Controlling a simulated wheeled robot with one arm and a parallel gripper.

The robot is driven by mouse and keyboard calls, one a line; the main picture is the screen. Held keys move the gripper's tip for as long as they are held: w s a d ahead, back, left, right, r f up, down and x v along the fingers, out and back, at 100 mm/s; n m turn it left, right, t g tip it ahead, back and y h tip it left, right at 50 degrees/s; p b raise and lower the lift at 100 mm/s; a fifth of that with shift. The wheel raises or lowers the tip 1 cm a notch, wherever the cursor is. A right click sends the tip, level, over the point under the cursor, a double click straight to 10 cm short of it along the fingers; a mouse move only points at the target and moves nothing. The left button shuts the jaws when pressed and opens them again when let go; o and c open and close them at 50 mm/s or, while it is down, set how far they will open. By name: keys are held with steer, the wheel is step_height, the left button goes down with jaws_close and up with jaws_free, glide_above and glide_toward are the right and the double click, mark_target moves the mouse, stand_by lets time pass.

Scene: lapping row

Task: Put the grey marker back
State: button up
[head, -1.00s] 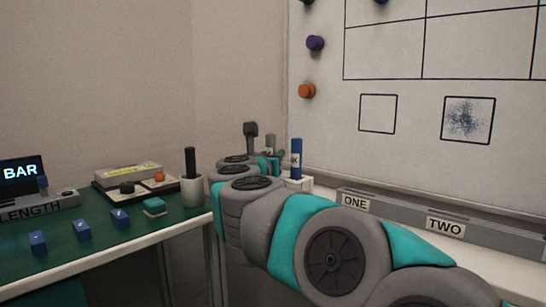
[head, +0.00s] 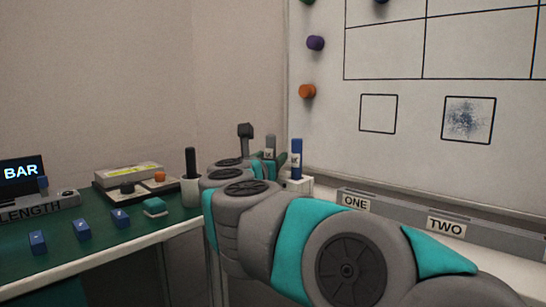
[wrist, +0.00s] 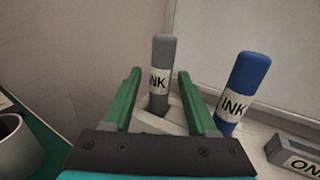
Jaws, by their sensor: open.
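The grey marker (wrist: 161,62) stands upright in a white holder (wrist: 158,122), its INK label facing me in the wrist view. My gripper (wrist: 159,76) is open, with one green finger to each side of the marker in the picture and a visible gap on both sides. I cannot tell how deep the marker sits between the fingers. In the head view the grey marker (head: 269,142) shows just behind my arm, its lower part hidden. A blue marker (wrist: 243,88) with an INK label stands to its right; it also shows in the head view (head: 296,157).
A whiteboard (head: 410,150) rises behind, with a grey ledge (head: 400,212) labelled ONE and TWO. One square on the board holds a dark smudge. A cup (head: 190,188) with a black-handled item stands on the green table (head: 100,250) at left, among several small blue blocks.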

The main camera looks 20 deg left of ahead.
steer(key=s, duration=0.9)
steer(key=shift+d, duration=0.4)
